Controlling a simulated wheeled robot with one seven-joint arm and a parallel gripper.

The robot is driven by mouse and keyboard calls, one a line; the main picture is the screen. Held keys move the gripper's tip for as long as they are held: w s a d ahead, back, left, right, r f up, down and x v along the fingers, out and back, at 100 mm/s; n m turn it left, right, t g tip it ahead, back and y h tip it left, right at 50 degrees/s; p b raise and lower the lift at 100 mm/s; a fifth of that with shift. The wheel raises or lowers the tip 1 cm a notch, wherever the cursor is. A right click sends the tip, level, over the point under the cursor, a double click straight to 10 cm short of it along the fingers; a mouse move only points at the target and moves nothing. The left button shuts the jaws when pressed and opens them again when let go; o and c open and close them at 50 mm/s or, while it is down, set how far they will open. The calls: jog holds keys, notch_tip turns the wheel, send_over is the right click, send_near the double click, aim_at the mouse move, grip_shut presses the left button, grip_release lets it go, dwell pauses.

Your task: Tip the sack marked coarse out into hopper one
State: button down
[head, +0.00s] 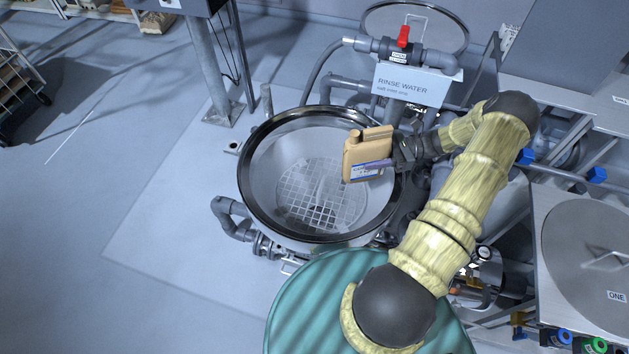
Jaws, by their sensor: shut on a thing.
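My gripper (396,160) is shut on a tan jug (362,156) with a moulded handle and a white and blue label, too small to read. It holds the jug roughly upright above the right side of an open round hopper (249,190) with a dark rim. A pale grid lies inside the hopper, and no material shows on it. I see no number on this hopper. A round grey lid (588,250) with a handle, at the right, carries the label ONE. No sack marked coarse is in view.
A rinse water sign (408,84) and a red-handled valve (404,37) stand behind the hopper. A raised round lid (377,20) is at the back. Pipes and a grey post (208,60) surround the hopper.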

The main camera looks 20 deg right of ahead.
jog(key=shift+s+f+h, duration=0.1)
jog(key=shift+f+h, duration=0.8)
jog(key=shift+f, duration=0.35)
jog(key=shift+a+f+h+p, duration=0.1)
jog(key=shift+f+h+p, duration=0.2)
jog(key=shift+f+h, duration=0.55)
jog(key=shift+r+h, duration=0.1)
jog(key=shift+h, duration=0.15)
jog(key=shift+a+h+p, duration=0.2)
jog(key=shift+h+p, duration=0.6)
jog(key=shift+p, duration=0.05)
jog(key=shift+a+h+p, duration=0.1)
jog(key=shift+h+p, duration=0.2)
